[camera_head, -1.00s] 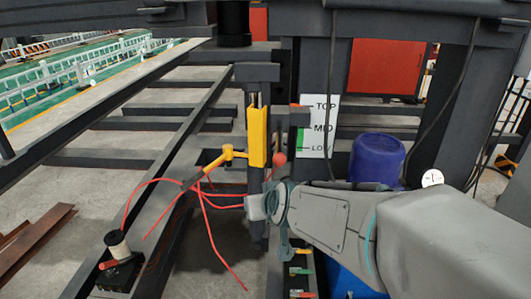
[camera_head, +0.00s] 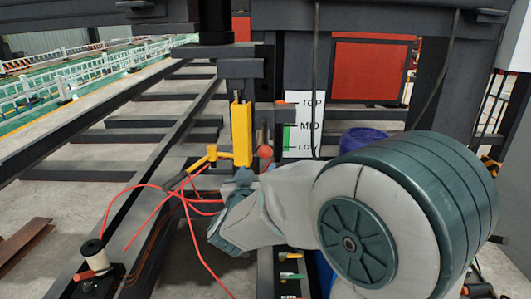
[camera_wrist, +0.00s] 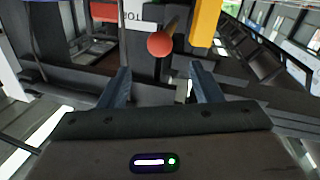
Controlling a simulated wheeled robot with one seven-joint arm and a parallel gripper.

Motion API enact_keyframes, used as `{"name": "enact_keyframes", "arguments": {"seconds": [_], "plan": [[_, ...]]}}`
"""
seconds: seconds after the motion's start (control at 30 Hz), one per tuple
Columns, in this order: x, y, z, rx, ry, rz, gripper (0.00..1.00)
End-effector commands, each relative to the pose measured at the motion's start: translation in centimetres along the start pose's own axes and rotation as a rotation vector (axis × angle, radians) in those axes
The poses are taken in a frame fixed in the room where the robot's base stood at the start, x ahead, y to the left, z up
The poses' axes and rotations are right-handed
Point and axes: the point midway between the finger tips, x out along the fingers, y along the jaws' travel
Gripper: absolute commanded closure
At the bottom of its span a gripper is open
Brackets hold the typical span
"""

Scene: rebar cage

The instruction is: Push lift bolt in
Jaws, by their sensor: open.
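A red ball knob (camera_head: 265,152) stands beside a yellow upright sleeve (camera_head: 241,134) on a dark post, left of a TOP/MID/LOW label plate (camera_head: 303,124). Nothing in view is labelled as the lift bolt; I cannot tell which part it is. In the wrist view the red knob (camera_wrist: 160,44) sits on a thin rod ahead of my gripper (camera_wrist: 163,86), roughly centred between the fingers and beyond their tips. The yellow sleeve (camera_wrist: 205,22) is to its right. My gripper is open and empty. In the head view my arm hides most of the jaws.
A yellow side handle (camera_head: 211,156) juts left from the post, with loose red cords (camera_head: 190,226) below. A spool (camera_head: 92,254) sits on the left beam. A blue drum (camera_head: 362,139) stands behind my arm. Dark frame beams surround the post.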

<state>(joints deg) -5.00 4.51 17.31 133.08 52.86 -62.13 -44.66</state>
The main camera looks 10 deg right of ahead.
Motion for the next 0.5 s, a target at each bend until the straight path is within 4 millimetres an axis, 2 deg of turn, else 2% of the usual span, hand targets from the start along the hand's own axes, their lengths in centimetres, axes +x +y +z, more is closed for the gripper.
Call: {"name": "enact_keyframes", "arguments": {"seconds": [0.17, 0.5], "plan": [[2.9, 0.1, 0.1, -0.001, -0.002, 0.003, 0.41], [10.0, 0.1, 0.1, 0.000, -0.001, 0.001, 0.41]]}}
